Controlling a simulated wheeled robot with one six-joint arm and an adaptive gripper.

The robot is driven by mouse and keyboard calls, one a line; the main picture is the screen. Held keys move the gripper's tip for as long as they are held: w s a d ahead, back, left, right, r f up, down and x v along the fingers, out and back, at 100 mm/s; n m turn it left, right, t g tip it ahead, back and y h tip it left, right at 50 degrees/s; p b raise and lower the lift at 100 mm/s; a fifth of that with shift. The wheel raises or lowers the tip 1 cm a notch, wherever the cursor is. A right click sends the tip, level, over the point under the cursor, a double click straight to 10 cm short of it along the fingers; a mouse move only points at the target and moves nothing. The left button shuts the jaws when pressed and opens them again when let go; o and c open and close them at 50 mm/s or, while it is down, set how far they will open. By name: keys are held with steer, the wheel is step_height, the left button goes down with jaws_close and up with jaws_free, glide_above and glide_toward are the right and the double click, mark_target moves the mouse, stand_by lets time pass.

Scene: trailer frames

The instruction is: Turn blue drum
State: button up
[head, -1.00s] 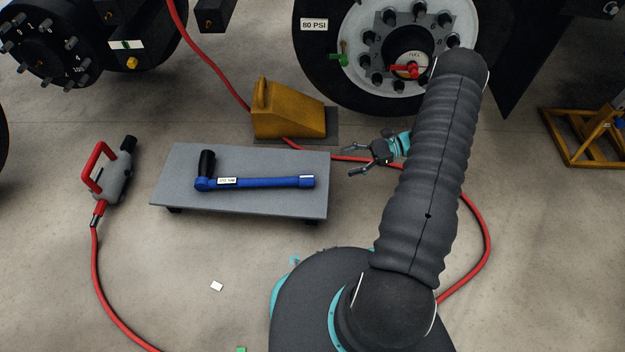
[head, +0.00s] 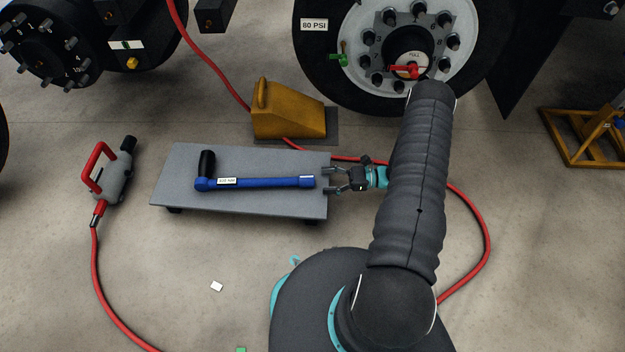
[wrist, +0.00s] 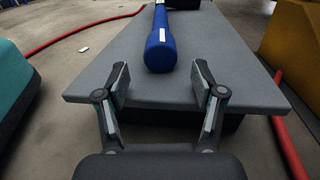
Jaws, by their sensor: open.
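I see no blue drum as such; the only clearly blue thing is a long bar tool (head: 262,182) with a black upright handle (head: 206,163) at its left end. It lies on a low grey platform (head: 240,207) and carries a small white label. In the wrist view its round blue end (wrist: 160,52) points toward my gripper (wrist: 161,76). My gripper (head: 329,180) is open and empty at the platform's right edge, in line with the bar and short of its end. The bar's end lies ahead of the gap between the fingers, apart from them.
A yellow wheel chock (head: 290,118) stands behind the platform. A large wheel (head: 380,50) with a red valve handle is at the back. A grey tool with a red handle (head: 92,170) lies left. Red hose (head: 480,210) runs across the floor. Open floor lies in front of the platform.

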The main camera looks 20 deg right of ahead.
mark_target(312, 181)
steer(key=shift+x, duration=2.7)
steer(key=shift+c, duration=0.2)
steer(key=c, duration=1.1)
